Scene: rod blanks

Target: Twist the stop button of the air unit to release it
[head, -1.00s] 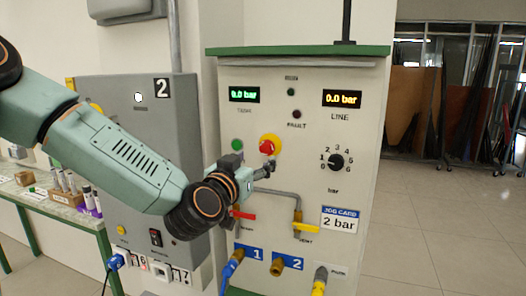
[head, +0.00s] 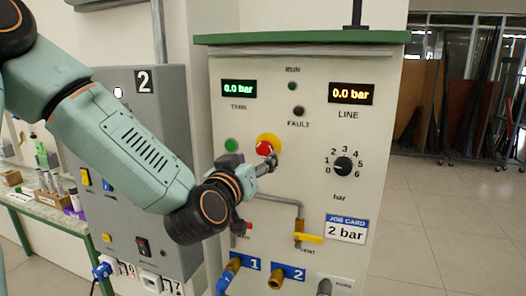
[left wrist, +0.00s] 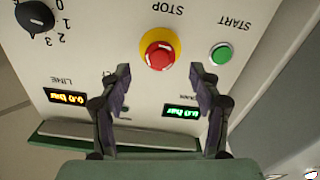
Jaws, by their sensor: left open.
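The air unit (head: 232,180) is a pale cabinet with a green top. Its red stop button (head: 264,148) sits on a yellow round plate on the front panel, right of the green start button (head: 231,145). My left gripper (head: 268,162) is close to the stop button, at its lower edge in the head view. In the left wrist view, the stop button (left wrist: 160,55) shows whole, ahead of and between the open fingers (left wrist: 160,80), with nothing between them. I cannot tell whether a finger touches it. My right gripper is not in view.
The panel carries a dial (head: 343,166), two displays reading 0.0 bar, a grey pipe with a yellow vent handle (head: 308,238), and hose ports below. A grey cabinet marked 2 (head: 150,100) stands at the left behind my arm. Floor at the right is clear.

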